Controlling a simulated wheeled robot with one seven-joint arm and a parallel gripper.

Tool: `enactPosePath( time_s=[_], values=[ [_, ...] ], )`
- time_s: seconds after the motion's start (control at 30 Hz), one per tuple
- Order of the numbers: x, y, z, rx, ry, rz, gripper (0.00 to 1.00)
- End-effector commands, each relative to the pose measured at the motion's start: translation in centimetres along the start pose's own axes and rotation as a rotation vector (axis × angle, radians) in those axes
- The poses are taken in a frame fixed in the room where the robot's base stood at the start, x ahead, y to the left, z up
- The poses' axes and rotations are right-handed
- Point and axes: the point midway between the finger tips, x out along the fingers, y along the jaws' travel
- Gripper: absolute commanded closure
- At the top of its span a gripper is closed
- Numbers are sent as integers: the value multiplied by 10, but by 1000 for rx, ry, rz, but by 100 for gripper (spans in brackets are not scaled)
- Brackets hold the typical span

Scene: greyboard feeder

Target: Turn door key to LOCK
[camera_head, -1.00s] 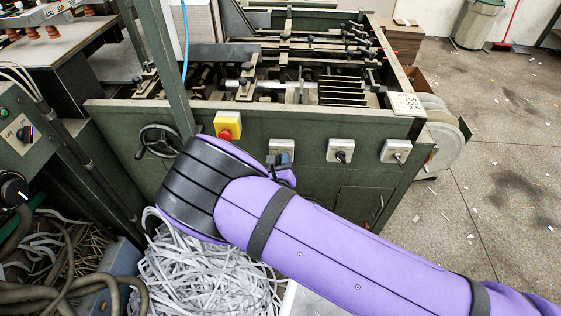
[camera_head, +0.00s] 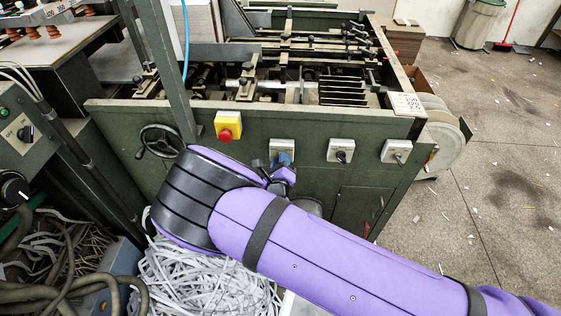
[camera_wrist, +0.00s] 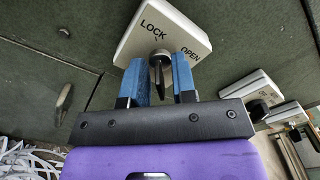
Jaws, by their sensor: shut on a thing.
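The door key (camera_wrist: 158,74) sticks out of a white switch plate (camera_wrist: 137,40) marked LOCK and OPEN in the wrist view. Its dark handle looks nearly edge-on and runs up and down the picture, below the LOCK mark. The two blue fingers of my gripper (camera_wrist: 160,80) stand on either side of it, shut on the key. In the head view the plate (camera_head: 275,146) is on the green machine's front, and my gripper (camera_head: 281,166) is just in front of it. The key is hidden there.
To the right of the plate are two similar switches, the nearer (camera_head: 340,150) and the farther (camera_head: 396,151). A yellow box with a red button (camera_head: 228,125) and a handwheel (camera_head: 160,140) are at left. Shredded strips (camera_head: 200,275) lie below my arm.

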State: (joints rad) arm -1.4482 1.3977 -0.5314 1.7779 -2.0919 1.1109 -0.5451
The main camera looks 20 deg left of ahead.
Motion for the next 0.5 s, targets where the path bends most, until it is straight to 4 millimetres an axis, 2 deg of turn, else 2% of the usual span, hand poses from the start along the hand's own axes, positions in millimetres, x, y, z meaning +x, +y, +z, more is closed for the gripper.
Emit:
enactPosePath(
  time_s=[0.2,0.23,0.27,0.5],
  values=[
    [-1,1,-1,-1,2,3,98],
    [-1,1,-1,-1,2,4,72],
    [-1,1,-1,-1,2,3,69],
    [-1,1,0,1,1,2,69]
  ],
)
